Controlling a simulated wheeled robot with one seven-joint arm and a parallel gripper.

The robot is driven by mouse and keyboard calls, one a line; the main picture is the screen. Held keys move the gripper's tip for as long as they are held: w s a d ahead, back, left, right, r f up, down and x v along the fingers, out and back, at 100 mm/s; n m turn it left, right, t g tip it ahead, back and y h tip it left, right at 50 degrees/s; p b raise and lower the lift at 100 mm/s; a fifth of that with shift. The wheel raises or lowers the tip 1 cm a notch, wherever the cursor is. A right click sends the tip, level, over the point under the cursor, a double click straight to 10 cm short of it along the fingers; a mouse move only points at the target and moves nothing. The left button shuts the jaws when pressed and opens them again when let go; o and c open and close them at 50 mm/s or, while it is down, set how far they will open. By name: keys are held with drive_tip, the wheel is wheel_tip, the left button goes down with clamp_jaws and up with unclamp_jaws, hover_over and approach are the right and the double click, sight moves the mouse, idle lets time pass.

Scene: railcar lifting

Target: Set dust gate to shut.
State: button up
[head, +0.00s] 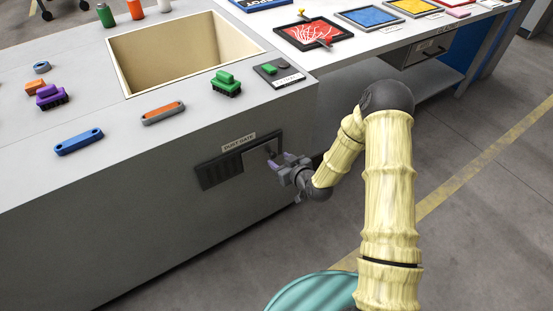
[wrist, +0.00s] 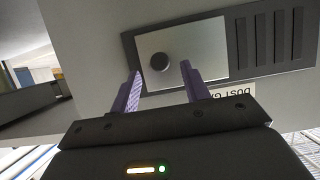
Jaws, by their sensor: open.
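The dust gate is a dark framed panel (head: 208,176) on the front of the grey bench, under a "DUST GATE" label (head: 238,142). Its light sliding plate (head: 256,157) sits at the right end, and the dark slots at the left end are uncovered. In the wrist view, which is upside down, the plate (wrist: 205,50) carries a round dark knob (wrist: 159,62), and the slots (wrist: 270,38) show at the right. My gripper (head: 277,161) is open at the plate. Its purple fingers (wrist: 160,69) appear either side of the knob; contact is unclear.
The bench top (head: 120,190) holds an open bin (head: 180,50), a blue link (head: 79,142), an orange link (head: 162,113), a purple brush (head: 50,96) and a green one (head: 226,84). A teal round object (head: 312,290) stands at the bottom. Floor right of my arm is clear.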

sight(274, 156)
drive_tip(key=x, duration=0.3)
drive_tip(key=shift+f, duration=0.1)
